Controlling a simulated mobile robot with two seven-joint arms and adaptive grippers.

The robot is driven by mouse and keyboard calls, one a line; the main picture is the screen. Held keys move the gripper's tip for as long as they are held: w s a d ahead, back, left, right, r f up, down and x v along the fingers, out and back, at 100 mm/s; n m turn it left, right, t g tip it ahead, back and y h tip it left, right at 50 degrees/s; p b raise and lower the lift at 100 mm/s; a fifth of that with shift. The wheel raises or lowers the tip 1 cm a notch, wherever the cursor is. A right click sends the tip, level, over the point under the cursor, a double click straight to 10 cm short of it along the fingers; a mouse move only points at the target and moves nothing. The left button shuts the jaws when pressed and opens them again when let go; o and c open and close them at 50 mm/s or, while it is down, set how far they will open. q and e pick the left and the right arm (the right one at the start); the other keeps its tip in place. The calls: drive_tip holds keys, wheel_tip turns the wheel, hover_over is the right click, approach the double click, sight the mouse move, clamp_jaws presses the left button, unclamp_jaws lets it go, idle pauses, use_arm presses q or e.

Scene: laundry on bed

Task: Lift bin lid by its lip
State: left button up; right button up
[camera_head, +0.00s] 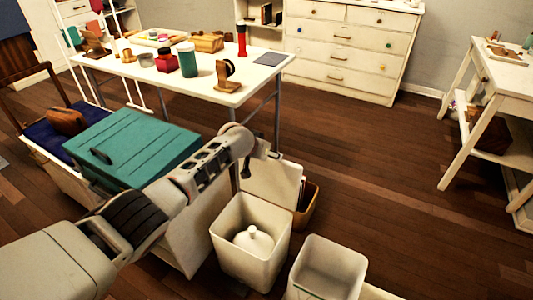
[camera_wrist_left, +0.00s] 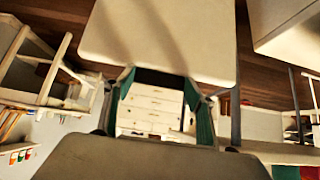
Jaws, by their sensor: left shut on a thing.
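A cream bin (camera_head: 232,262) stands open on the floor, with a white knobbed object (camera_head: 253,241) inside it. Its pale flat lid (camera_head: 273,183) is tilted up at the far side of the bin opening. My left gripper (camera_head: 262,155) is at the lid's upper edge and shut on it; the arm and wrist partly hide the contact. In the left wrist view the lid (camera_wrist_left: 160,38) fills the top middle, its edge at the fingertips of my left gripper (camera_wrist_left: 158,77). My right gripper is not in view.
A second open cream bin (camera_head: 345,258) stands to the right. A brown box (camera_head: 308,203) is behind the lid. A teal-lidded chest (camera_head: 140,150) is at left, partly under my arm. A white table (camera_head: 228,98) with several items stands behind. Floor at right is clear.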

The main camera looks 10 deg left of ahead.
use_arm(q)
drive_tip(key=o, duration=1.6)
drive_tip(key=shift+w+r, duration=0.2)
drive_tip(key=shift+r, duration=0.25)
drive_tip(key=shift+s+f, duration=0.1)
drive_tip(key=shift+f, duration=0.15)
drive_tip(key=shift+s, duration=0.15)
drive_tip(key=v, duration=1.1)
drive_tip(key=shift+s+a+r, duration=0.2)
drive_tip(key=shift+r, duration=0.15)
drive_tip(key=shift+r, duration=0.15)
